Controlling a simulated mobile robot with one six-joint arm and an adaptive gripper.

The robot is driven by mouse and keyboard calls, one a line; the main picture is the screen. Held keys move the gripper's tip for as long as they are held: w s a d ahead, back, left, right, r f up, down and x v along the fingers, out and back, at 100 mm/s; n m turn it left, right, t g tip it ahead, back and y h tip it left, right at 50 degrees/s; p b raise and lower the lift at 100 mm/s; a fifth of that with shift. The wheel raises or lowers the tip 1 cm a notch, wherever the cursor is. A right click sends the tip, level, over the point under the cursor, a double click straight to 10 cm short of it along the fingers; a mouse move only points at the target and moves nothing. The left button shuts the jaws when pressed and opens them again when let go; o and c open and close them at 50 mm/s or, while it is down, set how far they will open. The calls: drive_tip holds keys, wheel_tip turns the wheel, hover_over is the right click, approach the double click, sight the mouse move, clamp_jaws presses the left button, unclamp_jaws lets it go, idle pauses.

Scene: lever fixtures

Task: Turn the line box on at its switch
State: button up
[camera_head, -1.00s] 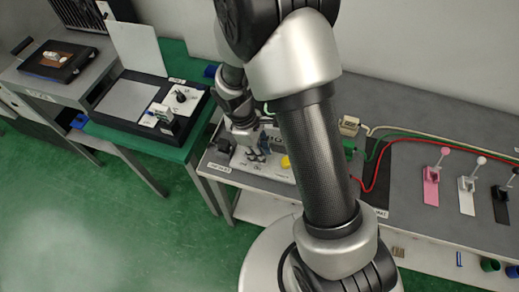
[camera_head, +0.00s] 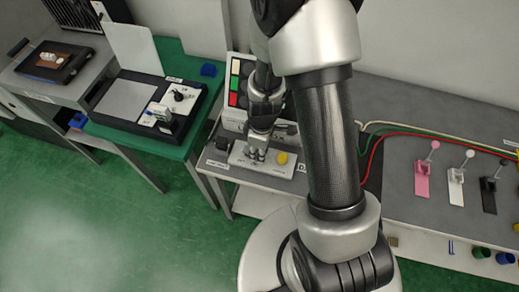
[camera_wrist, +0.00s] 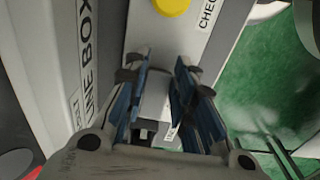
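The line box (camera_head: 237,85) stands at the back of the grey bench, with red, green and pale panels on its face. Its "LINE BOX" label (camera_wrist: 88,45) shows in the wrist view. A light control plate (camera_head: 240,160) with a yellow button (camera_head: 282,158) lies in front of it; the button also shows in the wrist view (camera_wrist: 172,5). My gripper (camera_head: 257,153) points down over the plate's left part. In the wrist view my gripper (camera_wrist: 163,75) has its blue-padded fingers apart, over the plate. A small dark part shows low between them; the switch itself is not clear.
Pink (camera_head: 422,180), white (camera_head: 456,188) and black (camera_head: 488,195) levers stand on the bench to the right. Red, green and pale cables run behind them. A green table (camera_head: 150,143) with a black device is to the left. A "CHECK" label (camera_wrist: 208,14) sits beside the button.

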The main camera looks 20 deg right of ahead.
drive_tip(key=o, duration=0.4)
wheel_tip(320, 180, up, 12)
drive_tip(key=shift+s+d, duration=0.15)
drive_tip(key=shift+d, duration=0.1)
idle(0.4)
idle(0.3)
drive_tip(key=s+r+m+t, duration=0.2)
drive_tip(key=s+r+m, duration=0.3)
drive_tip(key=s+r, duration=0.2)
drive_tip(key=s+a+r+m+t, duration=0.1)
drive_tip(key=s+r+m, duration=0.4)
drive_tip(key=r, duration=0.7)
drive_tip(key=shift+s+r+m+t, duration=0.2)
drive_tip(key=shift+s+m+t, duration=0.2)
drive_tip(key=shift+s+t, duration=0.5)
